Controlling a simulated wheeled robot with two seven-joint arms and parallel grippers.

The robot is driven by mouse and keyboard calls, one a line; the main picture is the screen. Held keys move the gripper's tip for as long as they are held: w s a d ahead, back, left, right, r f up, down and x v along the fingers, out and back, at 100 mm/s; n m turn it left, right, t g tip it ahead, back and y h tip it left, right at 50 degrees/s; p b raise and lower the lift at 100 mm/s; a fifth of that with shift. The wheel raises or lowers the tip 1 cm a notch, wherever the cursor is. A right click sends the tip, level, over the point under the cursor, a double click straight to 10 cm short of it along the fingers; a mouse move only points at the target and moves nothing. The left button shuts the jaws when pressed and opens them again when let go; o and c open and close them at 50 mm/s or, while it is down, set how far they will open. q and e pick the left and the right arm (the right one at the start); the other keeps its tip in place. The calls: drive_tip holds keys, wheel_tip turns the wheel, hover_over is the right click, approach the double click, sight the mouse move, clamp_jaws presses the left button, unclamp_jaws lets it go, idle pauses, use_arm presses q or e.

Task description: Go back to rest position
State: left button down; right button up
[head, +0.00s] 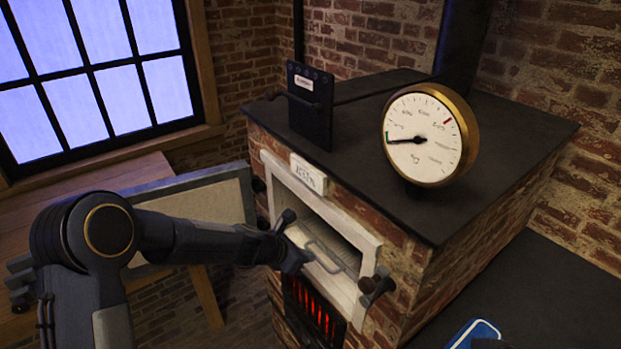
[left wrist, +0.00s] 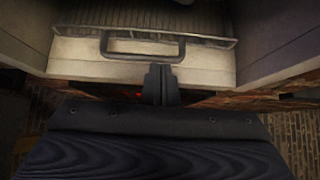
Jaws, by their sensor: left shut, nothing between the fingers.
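My left gripper (head: 293,263) reaches in from the left to the mouth of a brick kiln (head: 385,267). In the left wrist view its two fingers (left wrist: 161,84) are pressed together and empty. The handle also shows in the head view (head: 324,257), just beyond the fingers. I cannot tell whether the fingers touch it. My right gripper does not show.
The kiln door (head: 205,200) stands open on the left, behind my left arm. A round gauge (head: 425,140) and a dark upright plate (head: 309,105) are on the kiln top. Red bars (head: 315,305) glow below the opening. A wooden table (head: 110,190) is at the left.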

use_arm(q)
drive_tip(key=s+a+r+m+b, duration=0.2)
drive_tip(key=s+a+r+m, duration=0.9)
drive_tip(key=s+r, duration=0.15)
drive_tip(key=s+a+f+m+y, duration=0.1)
drive_tip(key=s+a+m, duration=0.2)
drive_tip(key=s, duration=0.4)
drive_tip(key=s+a+f+m+y, duration=0.1)
drive_tip(key=s+a+m, duration=0.2)
drive_tip(key=s+m, duration=0.2)
drive_tip(key=s+a+f+m+y+b, duration=0.1)
drive_tip(key=s+a+m+y, duration=0.1)
drive_tip(key=s, duration=0.7)
drive_tip(key=shift+a+m, duration=0.75)
drive_tip(key=shift+m, duration=0.45)
